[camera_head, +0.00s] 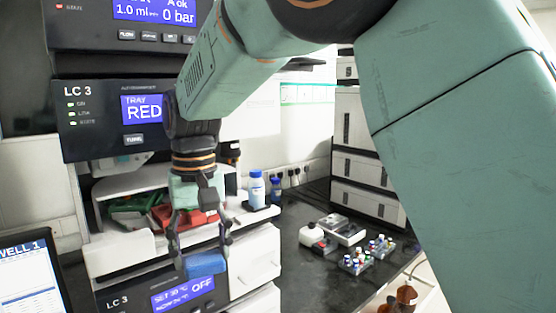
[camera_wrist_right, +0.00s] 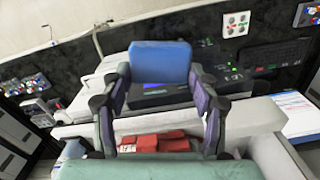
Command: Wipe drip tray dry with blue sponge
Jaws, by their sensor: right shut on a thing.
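My right gripper (camera_head: 203,262) reaches down in front of the LC 3 column stack and is shut on a blue sponge (camera_head: 205,264). In the right wrist view the sponge (camera_wrist_right: 160,62) sits between the two fingertips of the gripper (camera_wrist_right: 160,80), clear of the surfaces behind it. A red tray (camera_head: 190,217) lies in the open bay of the stack, partly hidden behind my gripper; red parts also show in the right wrist view (camera_wrist_right: 165,142). I cannot tell which surface is the drip tray, or whether it is wet. My left gripper is not in view.
A green tray (camera_head: 130,205) lies left of the red one in the bay. A blue-capped bottle (camera_head: 256,189) stands on the ledge at right. Vial racks (camera_head: 368,255) and a small white device (camera_head: 312,236) sit on the dark bench. A screen (camera_head: 28,285) stands at lower left.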

